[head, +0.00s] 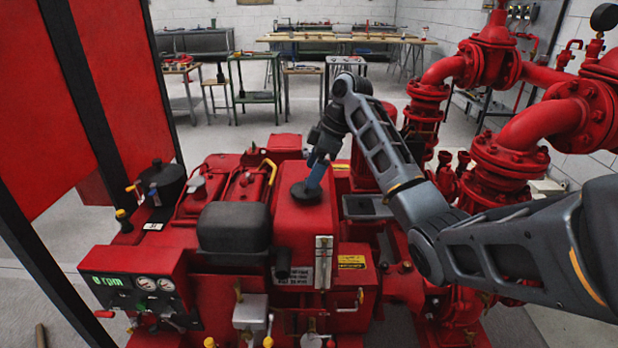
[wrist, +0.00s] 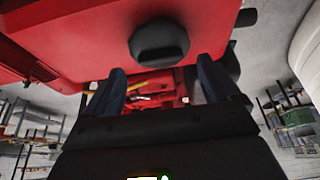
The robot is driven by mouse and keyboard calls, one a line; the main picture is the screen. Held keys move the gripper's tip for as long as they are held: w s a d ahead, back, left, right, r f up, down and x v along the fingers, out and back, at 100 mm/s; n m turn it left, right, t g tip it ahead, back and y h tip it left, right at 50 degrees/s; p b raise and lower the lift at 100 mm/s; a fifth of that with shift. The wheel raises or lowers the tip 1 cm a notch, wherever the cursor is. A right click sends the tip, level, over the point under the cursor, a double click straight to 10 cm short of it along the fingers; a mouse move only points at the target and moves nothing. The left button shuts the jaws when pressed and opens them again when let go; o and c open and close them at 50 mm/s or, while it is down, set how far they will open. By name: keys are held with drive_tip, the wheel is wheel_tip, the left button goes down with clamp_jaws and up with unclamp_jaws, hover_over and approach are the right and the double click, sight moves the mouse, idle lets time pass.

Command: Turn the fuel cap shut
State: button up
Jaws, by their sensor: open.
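The fuel cap (head: 303,194) is a round black cap on top of the upright red tank (head: 290,225), in the middle of the head view. In the wrist view the black cap (wrist: 158,40) shows at the top centre against the red tank top. My gripper (head: 314,178) comes down over the cap from above and behind. Its dark blue fingers (wrist: 161,66) are open, one on each side of the cap's lower edge in the wrist view. I cannot tell whether either finger touches the cap.
A black air-filter housing (head: 233,227) stands left of the tank, and a gauge panel (head: 142,290) sits at the lower left. Red pump pipes (head: 510,140) rise on the right. A red door panel (head: 125,75) stands at left. Workbenches (head: 255,90) stand far behind.

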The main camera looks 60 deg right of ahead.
drive_tip(key=shift+x, duration=1.4)
drive_tip(key=shift+c, duration=0.3)
drive_tip(key=c, duration=1)
